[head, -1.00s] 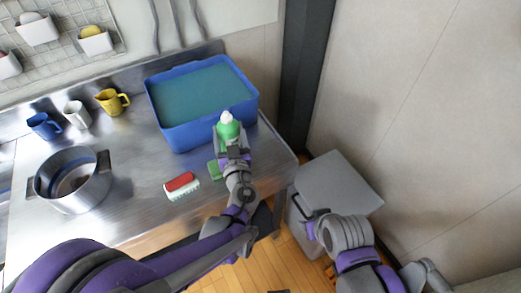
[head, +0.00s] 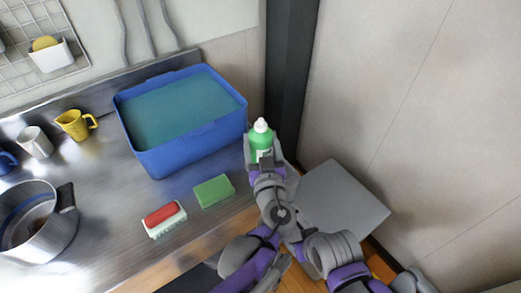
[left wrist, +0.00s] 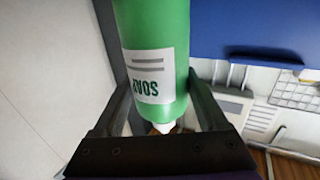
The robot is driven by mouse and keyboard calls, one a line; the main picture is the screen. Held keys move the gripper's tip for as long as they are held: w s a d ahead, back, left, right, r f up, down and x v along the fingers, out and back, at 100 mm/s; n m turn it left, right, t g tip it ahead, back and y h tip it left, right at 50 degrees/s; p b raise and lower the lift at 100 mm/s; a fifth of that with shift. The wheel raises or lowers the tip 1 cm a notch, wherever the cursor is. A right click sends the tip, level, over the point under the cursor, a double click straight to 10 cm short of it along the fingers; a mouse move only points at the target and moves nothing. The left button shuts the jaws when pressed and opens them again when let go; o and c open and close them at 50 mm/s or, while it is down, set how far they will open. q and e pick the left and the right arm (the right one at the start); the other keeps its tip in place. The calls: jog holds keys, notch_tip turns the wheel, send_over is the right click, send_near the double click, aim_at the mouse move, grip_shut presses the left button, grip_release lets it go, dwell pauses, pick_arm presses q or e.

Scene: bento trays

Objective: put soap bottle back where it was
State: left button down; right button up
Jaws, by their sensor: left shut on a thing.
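The green soap bottle (head: 261,142) has a white cap and a white label. It is at the right of the blue tub, near the counter's right end. My left gripper (head: 262,160) is shut on it. In the left wrist view the bottle (left wrist: 158,30) sits between the two fingers of my left gripper (left wrist: 160,100), its label reading SOAP upside down in the picture. I cannot tell whether the bottle's base touches the counter. My right arm shows at the lower right of the head view, but its fingers cannot be made out clearly.
The blue tub (head: 185,155) of water stands left of the bottle. A pot (head: 60,235) and mugs are at left. A grey box (head: 345,205) stands right of the counter.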

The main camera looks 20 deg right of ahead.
aim_at(261, 150)
pick_arm(q)
jog(key=shift+f+b, duration=0.3)
jog(key=shift+f, duration=1.1)
jog(key=shift+f, duration=0.15)
grip_release()
jog(key=shift+r, duration=0.2)
jog(key=s+a, duration=0.1)
jog(key=s, duration=1.1)
jog(key=shift+a, duration=0.25)
